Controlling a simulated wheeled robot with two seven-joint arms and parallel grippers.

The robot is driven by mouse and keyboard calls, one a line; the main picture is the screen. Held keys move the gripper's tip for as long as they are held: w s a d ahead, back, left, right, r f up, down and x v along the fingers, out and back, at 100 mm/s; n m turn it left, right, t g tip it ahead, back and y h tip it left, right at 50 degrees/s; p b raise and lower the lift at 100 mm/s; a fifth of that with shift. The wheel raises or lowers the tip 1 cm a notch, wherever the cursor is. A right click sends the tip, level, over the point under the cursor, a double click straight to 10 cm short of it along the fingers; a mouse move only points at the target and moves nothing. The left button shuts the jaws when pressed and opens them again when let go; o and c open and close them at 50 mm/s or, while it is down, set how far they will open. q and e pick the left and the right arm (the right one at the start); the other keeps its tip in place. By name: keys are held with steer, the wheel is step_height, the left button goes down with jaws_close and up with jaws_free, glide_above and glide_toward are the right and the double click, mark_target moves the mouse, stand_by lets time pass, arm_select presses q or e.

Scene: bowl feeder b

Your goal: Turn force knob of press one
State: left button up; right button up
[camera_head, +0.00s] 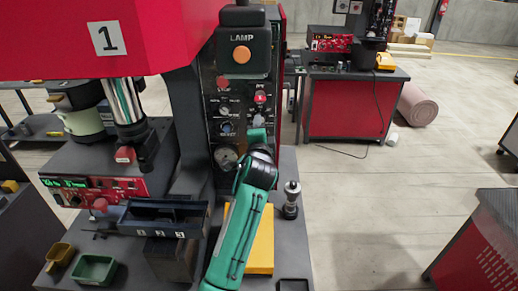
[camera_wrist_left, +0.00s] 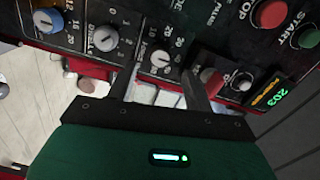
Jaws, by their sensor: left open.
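Press one (camera_head: 108,38) is red with a white "1" plate, and its dark control panel (camera_head: 212,85) faces my arm. In the left wrist view, a light grey dial knob (camera_wrist_left: 160,59) with a numbered scale sits on the panel; its label is too blurred to confirm that it is the force knob. My left gripper (camera_wrist_left: 162,72) is open, with its dark fingertips on either side of this knob; whether they touch it I cannot tell. In the head view my green left arm covers the lower panel and hides the fingertips. My right gripper is not in view.
In the wrist view, a second grey knob (camera_wrist_left: 103,40), a blue knob (camera_wrist_left: 48,20), a red button (camera_wrist_left: 271,13) and a green button (camera_wrist_left: 307,37) are nearby. A yellow plate (camera_head: 262,245) and dark bin (camera_head: 163,219) lie below the panel. Open floor is at right.

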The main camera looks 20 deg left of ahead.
arm_select(q)
steer(key=b+v, duration=0.2)
steer(key=v, duration=0.6)
steer(key=shift+s, duration=0.1)
